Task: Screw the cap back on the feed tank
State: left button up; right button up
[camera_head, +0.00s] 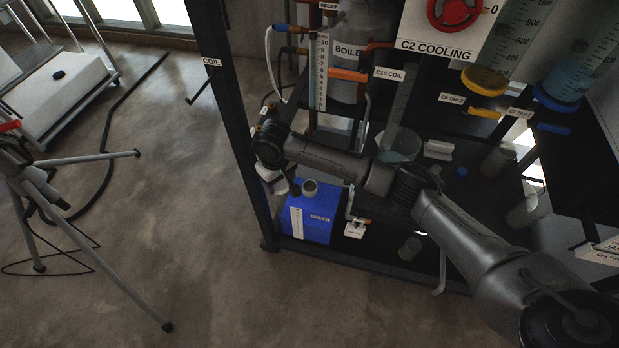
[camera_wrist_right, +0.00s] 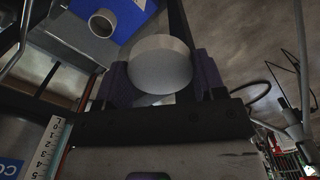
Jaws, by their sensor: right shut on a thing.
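The feed tank is a blue box (camera_head: 306,221) low on the rack at its front left corner, with a short open grey neck (camera_head: 310,187) on top. My right gripper (camera_head: 284,186) is just left of the neck, partly hidden by my own arm. In the right wrist view the gripper (camera_wrist_right: 162,74) is shut on a round pale grey cap (camera_wrist_right: 160,66), held between its two dark fingers. The open neck (camera_wrist_right: 102,23) also shows there, up and left of the cap and apart from it. My left gripper is not in view.
Dark rack posts (camera_head: 238,120) stand just left of the tank. The boiler (camera_head: 357,45), a scale strip (camera_head: 319,72) and pipes are above and behind it. A tripod (camera_head: 75,235) stands at left. The floor between is mostly clear.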

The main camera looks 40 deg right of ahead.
jog(key=w+d+f+n+b, duration=0.1)
jog(key=d+f+n+b, duration=0.1)
jog(key=d+f+n, duration=0.2)
jog(key=w+d+f+n+b, duration=0.1)
jog(key=d+f+n, duration=0.4)
jog(key=n, duration=0.5)
jog(key=w+d+f+n+b, duration=0.1)
jog(key=d+f+n+b, duration=0.2)
jog(key=n, duration=0.4)
jog(key=shift+d+f, duration=0.7)
jog(key=shift+f, duration=0.25)
jog(key=shift+f+b, duration=0.35)
jog(key=shift+f, duration=0.5)
jog(key=shift+f+b, duration=0.4)
jog(key=shift+f, duration=0.35)
jog(key=shift+r+p, duration=0.1)
jog(key=shift+p, duration=0.25)
jog(key=shift+f, duration=0.35)
jog(key=shift+f, duration=0.25)
